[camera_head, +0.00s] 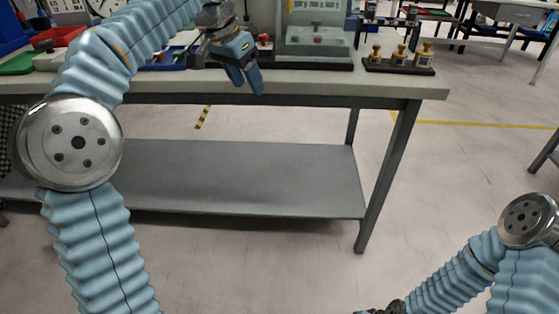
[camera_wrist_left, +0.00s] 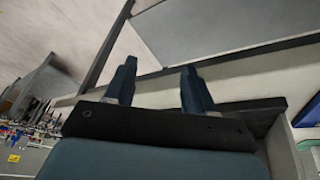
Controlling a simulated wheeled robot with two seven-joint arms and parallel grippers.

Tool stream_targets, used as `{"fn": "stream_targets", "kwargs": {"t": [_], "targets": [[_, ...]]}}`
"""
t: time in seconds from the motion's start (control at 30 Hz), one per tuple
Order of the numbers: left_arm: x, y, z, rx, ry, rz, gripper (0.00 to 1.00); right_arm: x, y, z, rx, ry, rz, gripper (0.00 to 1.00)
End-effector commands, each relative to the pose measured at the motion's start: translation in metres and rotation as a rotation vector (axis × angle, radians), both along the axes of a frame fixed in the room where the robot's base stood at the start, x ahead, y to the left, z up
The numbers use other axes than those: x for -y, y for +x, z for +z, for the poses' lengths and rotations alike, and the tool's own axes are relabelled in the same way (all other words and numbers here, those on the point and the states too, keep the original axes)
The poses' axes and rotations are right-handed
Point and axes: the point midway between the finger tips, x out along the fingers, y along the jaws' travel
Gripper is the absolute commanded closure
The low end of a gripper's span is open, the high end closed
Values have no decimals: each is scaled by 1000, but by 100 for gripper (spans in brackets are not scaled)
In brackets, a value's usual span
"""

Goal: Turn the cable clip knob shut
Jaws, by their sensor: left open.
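My left gripper (camera_head: 247,86) hangs by the front edge of the workbench, fingers pointing down and apart, with nothing between them. In the left wrist view its two fingers (camera_wrist_left: 158,82) also stand apart, with the bench edge beyond them. I cannot make out a cable clip for certain. A small red knob (camera_head: 264,38) shows on the bench just behind the gripper and is too small to read its state.
The workbench (camera_head: 400,88) has a lower shelf (camera_head: 240,175). A grey fixture (camera_head: 314,45) and a dark base with brass-coloured weights (camera_head: 398,58) stand on it.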

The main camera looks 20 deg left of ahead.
Motion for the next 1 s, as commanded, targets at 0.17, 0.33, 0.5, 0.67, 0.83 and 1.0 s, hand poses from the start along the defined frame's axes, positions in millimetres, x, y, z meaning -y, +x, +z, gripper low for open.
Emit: {"fn": "stream_targets", "kwargs": {"t": [0.17,0.33,0.5,0.67,0.83,1.0], "targets": [[12,16,-39,-17,-14,2,46,0,0,-2,0,0,0,57],[22,29,-75,-31,-30,8,46,0,0,-4,0,0,0,57],[33,38,-111,-46,-47,14,46,0,0,-6,0,0,0,57],[43,44,-146,-61,-65,23,46,0,0,-7,0,0,0,57],[53,47,-183,-76,-84,35,46,0,0,-9,0,0,0,57],[62,47,-214,-90,-100,46,46,0,0,-10,0,0,0,57]]}}
